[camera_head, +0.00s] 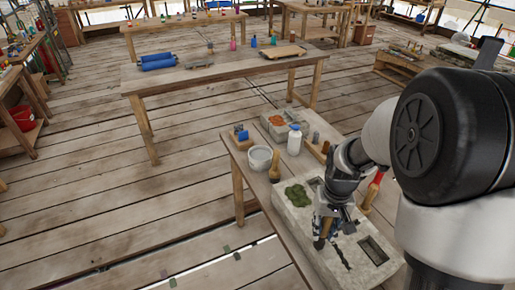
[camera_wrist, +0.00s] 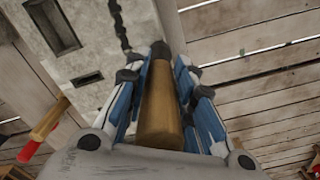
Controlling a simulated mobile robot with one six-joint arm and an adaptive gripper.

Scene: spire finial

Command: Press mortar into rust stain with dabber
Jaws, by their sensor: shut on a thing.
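My gripper (camera_head: 325,226) is over the pale stone block (camera_head: 296,218) at the front of the low bench. In the wrist view its blue-and-white fingers are shut on a brown wooden cylindrical handle (camera_wrist: 160,108), which looks like the dabber; its darker far end points toward the block's edge. The block, also in the wrist view (camera_wrist: 98,45), has a green mossy patch (camera_head: 297,195), rectangular recesses (camera_head: 373,250) and a dark crack (camera_wrist: 120,25). An orange-brown patch (camera_head: 277,120) shows on a grey slab or tray; I cannot tell whether it is the rust stain. Contact at the dabber's tip is unclear.
A white bowl (camera_head: 260,158), a white bottle (camera_head: 294,140) and a blue item (camera_head: 241,134) stand on the bench behind the block. A red-handled tool (camera_head: 374,186) is to the right of my gripper. A long wooden table (camera_head: 215,71) stands farther back. Plank floor lies open at left.

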